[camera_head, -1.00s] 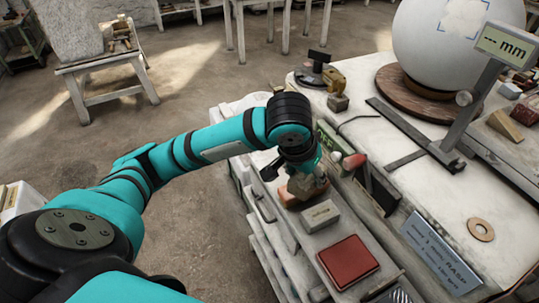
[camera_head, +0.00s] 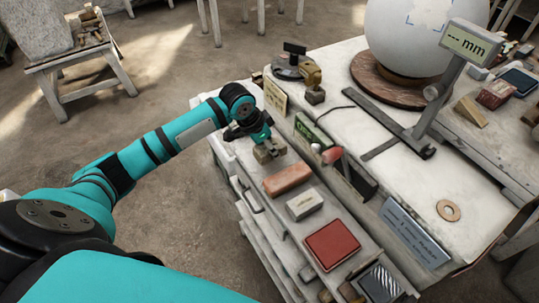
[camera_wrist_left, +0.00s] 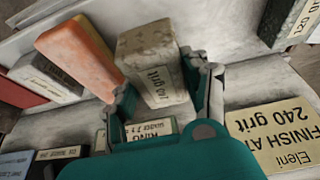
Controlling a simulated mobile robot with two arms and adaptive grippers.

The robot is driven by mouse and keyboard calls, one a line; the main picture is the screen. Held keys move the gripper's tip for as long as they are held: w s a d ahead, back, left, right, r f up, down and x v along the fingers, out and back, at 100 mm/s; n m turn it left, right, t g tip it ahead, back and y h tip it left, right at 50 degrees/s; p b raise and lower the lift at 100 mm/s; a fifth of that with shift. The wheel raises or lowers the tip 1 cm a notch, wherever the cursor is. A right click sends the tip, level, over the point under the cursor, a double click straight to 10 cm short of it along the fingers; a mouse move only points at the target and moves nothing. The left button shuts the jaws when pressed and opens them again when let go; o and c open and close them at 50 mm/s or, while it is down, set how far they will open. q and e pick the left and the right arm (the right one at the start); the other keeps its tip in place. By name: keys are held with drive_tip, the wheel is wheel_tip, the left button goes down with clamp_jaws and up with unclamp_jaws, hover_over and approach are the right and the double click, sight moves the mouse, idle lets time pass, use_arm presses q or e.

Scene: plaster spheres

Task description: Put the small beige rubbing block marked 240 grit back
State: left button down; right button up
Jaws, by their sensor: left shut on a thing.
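The small beige rubbing block (camera_wrist_left: 150,62) is between the two fingers of my left gripper (camera_wrist_left: 163,98) in the left wrist view. Its label shows upside down and partly hidden, with "grit" and what looks like "40" readable. In the head view my left gripper (camera_head: 262,140) points down over the far end of the narrow side shelf, with the block (camera_head: 269,152) below it. Whether the block touches the shelf I cannot tell. My right gripper is out of view.
A card reading "FINISH AT 240 grit" (camera_wrist_left: 272,132) stands beside the gripper. A green-labelled item (camera_head: 313,131) is close by.

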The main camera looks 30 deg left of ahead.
sight(269, 157)
use_arm(q)
drive_tip(key=shift+f, duration=0.7)
wheel_tip(269, 157, down, 2)
drive_tip(key=shift+f+p, duration=0.15)
drive_tip(key=shift+p, duration=0.3)
drive_tip(key=shift+f, duration=0.4)
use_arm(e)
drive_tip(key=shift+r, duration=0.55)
use_arm(q)
drive_tip(key=shift+f, duration=0.1)
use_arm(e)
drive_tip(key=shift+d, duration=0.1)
use_arm(q)
drive_tip(key=c, duration=0.6)
unclamp_jaws()
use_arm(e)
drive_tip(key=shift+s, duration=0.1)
use_arm(q)
drive_tip(key=b+v, duration=0.2)
drive_tip(key=v, duration=1)
drive_tip(key=shift+s, duration=0.1)
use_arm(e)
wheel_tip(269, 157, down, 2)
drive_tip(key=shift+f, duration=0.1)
